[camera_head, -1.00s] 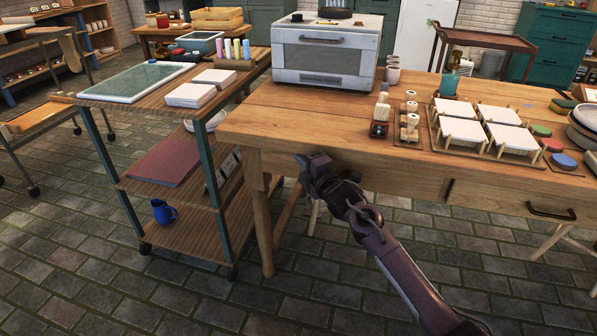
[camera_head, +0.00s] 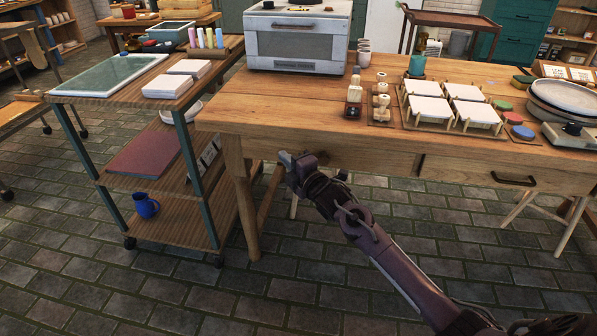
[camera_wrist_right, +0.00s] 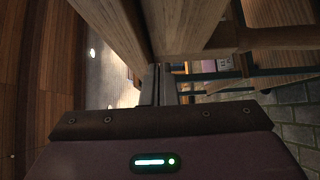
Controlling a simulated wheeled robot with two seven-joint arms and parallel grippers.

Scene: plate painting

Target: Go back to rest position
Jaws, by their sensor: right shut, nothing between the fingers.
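My right gripper (camera_head: 287,160) is in front of the wooden workbench's (camera_head: 300,110) front edge, just below its top, near the left end. Its arm reaches in from the lower right in the head view. The gripper is shut and empty. In the right wrist view its closed fingers (camera_wrist_right: 157,85) point towards the bench's timber and the space under it. My left gripper is not in view.
A wooden cart (camera_head: 105,90) with teal legs stands left of the bench. An oven (camera_head: 297,40), stamps (camera_head: 354,95), white tiles on racks (camera_head: 425,110) and a pan (camera_head: 565,95) stand on the bench. The brick floor (camera_head: 330,270) in front is clear.

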